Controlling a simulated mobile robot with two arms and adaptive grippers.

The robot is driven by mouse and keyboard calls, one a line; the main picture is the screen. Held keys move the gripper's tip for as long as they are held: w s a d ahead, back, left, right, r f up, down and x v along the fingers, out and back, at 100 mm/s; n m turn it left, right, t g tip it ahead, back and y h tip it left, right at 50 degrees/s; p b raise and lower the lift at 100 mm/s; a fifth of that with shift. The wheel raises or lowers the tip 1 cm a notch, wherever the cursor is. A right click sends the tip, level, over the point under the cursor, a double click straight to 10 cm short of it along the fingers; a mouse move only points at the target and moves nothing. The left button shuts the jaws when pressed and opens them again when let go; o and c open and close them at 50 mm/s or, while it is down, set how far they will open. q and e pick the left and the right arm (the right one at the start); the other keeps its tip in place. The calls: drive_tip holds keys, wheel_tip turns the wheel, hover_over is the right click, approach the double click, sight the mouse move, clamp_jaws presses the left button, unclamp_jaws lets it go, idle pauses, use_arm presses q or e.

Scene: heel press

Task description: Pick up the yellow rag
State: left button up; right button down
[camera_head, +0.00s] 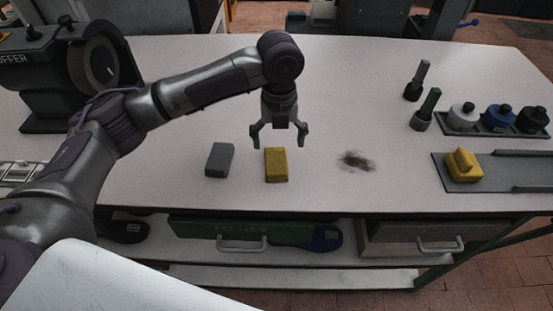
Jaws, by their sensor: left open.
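The yellow rag (276,166) looks like a small thick block with a rough surface. It lies flat on the white worktop near the front edge, at the middle of the view. My left gripper (278,142) points down just above and behind the rag in the picture. Its two fingers are spread apart with nothing between them. I cannot tell the exact height of the fingertips over the rag. My right gripper is not in view.
A grey block (219,160) lies just left of the rag. A dark smudge (356,161) marks the worktop (330,100) to the right. Brushes and lidded pots stand at right; a buffing machine (98,62) stands at left.

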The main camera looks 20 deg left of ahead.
sight(276, 159)
use_arm(q)
wheel_tip(276, 159, down, 2)
drive_tip(key=shift+w+f, duration=0.1)
drive_tip(key=shift+f, duration=0.4)
drive_tip(key=f, duration=0.1)
drive_tip(key=f+p, duration=0.1)
drive_tip(key=a+f+p, duration=0.1)
drive_tip(key=f, duration=0.1)
drive_tip(key=shift+w, duration=0.3)
drive_tip(key=shift+f, duration=0.6)
drive_tip(key=c, duration=1.1)
drive_tip(key=shift+c, duration=0.2)
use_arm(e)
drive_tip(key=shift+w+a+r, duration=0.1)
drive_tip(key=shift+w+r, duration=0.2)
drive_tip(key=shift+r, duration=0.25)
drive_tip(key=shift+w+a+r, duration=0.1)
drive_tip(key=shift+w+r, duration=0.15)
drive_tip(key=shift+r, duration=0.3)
use_arm(q)
drive_tip(key=shift+r, duration=0.1)
